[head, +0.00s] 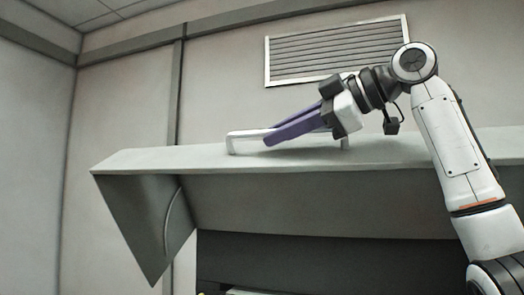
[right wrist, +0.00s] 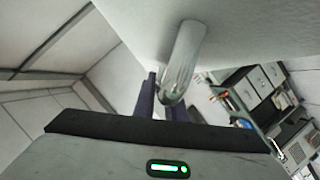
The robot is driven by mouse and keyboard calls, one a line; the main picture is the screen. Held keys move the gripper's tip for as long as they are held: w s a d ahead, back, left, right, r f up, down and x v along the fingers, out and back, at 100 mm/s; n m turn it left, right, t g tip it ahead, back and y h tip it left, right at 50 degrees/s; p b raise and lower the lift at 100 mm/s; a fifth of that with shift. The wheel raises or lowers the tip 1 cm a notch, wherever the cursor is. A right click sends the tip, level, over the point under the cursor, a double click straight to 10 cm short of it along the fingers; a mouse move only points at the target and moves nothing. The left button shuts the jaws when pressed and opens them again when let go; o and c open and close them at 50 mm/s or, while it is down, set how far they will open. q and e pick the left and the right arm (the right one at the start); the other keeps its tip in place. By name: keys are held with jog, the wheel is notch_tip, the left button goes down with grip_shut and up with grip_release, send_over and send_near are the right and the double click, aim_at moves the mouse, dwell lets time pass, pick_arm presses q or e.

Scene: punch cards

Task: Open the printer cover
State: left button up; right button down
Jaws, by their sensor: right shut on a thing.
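The printer cover (head: 190,158) is a wide grey hood, raised, with its side panel (head: 140,215) hanging at the left and a dark opening below. A pale bar handle (head: 238,135) runs along its top. My right gripper (head: 272,138) has purple fingers and reaches over the cover from the right. It is shut on the handle. In the right wrist view the fingers (right wrist: 160,108) meet the handle (right wrist: 184,62), which stands out from the pale cover surface (right wrist: 240,30). Their exact contact is partly hidden. My left gripper is not in view.
The dark printer interior (head: 320,262) shows beneath the cover, with a little of something pale and yellow at the bottom edge. A wall vent (head: 340,50) is behind. The right wrist view shows shelves with drawers (right wrist: 255,85) at the right. The space left of the cover is clear.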

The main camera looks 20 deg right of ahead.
jog(key=shift+w+d+r, duration=0.15)
jog(key=shift+r, duration=0.15)
jog(key=c, duration=1.8)
grip_release()
